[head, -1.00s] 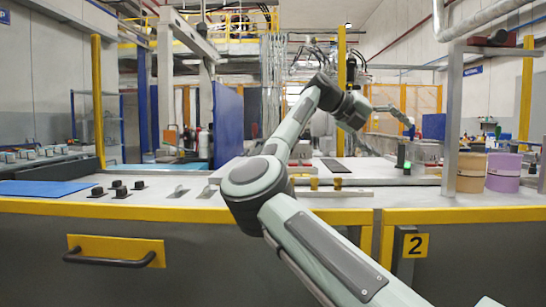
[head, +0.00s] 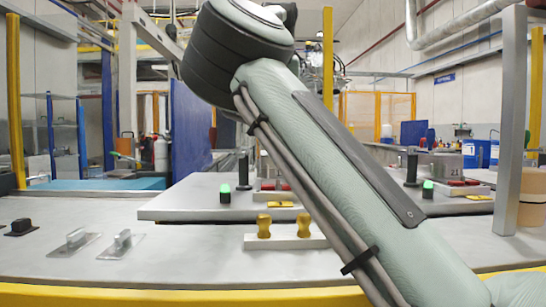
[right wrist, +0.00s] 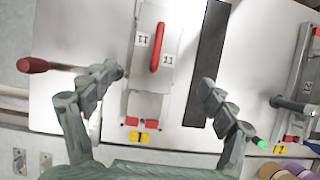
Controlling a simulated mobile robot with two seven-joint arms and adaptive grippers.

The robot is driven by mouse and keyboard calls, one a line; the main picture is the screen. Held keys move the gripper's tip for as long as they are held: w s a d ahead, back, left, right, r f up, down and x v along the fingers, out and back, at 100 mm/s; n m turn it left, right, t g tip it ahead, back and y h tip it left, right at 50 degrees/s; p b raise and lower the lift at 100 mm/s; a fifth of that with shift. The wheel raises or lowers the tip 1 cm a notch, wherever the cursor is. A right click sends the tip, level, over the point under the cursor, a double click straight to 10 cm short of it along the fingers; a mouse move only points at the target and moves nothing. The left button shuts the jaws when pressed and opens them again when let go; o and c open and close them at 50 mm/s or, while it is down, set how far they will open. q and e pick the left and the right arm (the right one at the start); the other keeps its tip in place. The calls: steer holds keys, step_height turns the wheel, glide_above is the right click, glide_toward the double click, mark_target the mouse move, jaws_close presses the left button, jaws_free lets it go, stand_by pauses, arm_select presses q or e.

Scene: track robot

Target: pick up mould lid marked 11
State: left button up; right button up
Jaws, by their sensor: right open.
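The mould lid (right wrist: 150,75) is a pale grey plate with a red handle (right wrist: 158,46) and two white labels that read as 11, in the upper middle of the right wrist view. My right gripper (right wrist: 163,80) is open and empty, its fingers spread on either side of the lid's lower part. I see no contact with it. In the head view my right arm crosses the middle and hides that gripper; I cannot make out the lid marked 11 there. My left gripper is in neither current view.
A dark strip (right wrist: 207,65) lies right of the lid, and a red-handled tool (right wrist: 45,66) at the left. In the head view a block marked 21 (head: 447,166) stands at the right. A bar with yellow knobs (head: 285,241) is in front of the raised plate (head: 175,205).

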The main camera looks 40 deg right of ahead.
steer(key=shift+w+a+r, duration=0.1)
steer(key=shift+w+a, duration=0.05)
steer(key=shift+w, duration=0.15)
steer(key=shift+w+f, duration=0.15)
steer(key=shift+f, duration=0.1)
steer(key=shift+x, duration=0.85)
steer(key=x, duration=0.5)
steer(key=shift+w, duration=0.3)
steer(key=shift+d, duration=0.25)
steer(key=shift+c, duration=0.2)
steer(key=c, duration=1.4)
steer(key=shift+r, duration=0.1)
steer(key=shift+c, duration=0.4)
steer(key=shift+r, duration=0.15)
